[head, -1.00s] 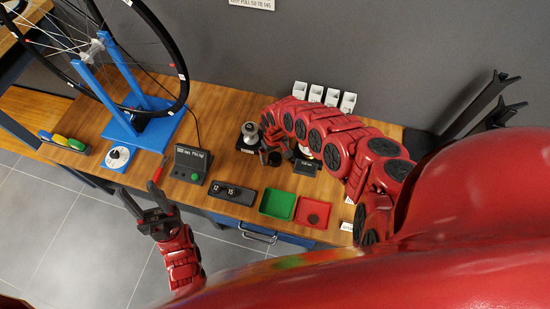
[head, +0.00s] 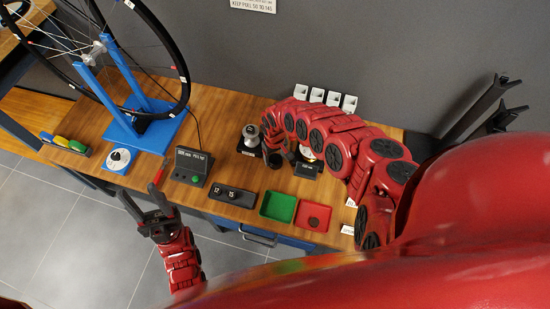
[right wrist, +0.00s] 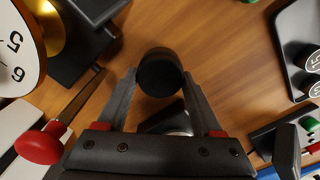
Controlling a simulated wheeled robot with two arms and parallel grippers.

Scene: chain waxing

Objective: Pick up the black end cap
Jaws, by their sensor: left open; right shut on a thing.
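My right gripper (right wrist: 160,90) is shut on the black end cap (right wrist: 159,74), a short dark cylinder between its fingertips in the right wrist view. In the head view this gripper (head: 274,157) is over the back middle of the bench, beside a silver cylinder (head: 250,133) on a dark stand. The arm covers part of that area, and the cap is hard to make out there. Whether the cap touches anything below is unclear. My left gripper (head: 145,203) is open and empty, in front of the bench's front edge at the left.
A green tray (head: 264,206) and a red tray (head: 326,226) with a dark disc stand at the front. A dark block with dials (head: 232,195) and a display box (head: 190,179) are left of them. A blue wheel stand (head: 157,136) is at the left. White holders line the back.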

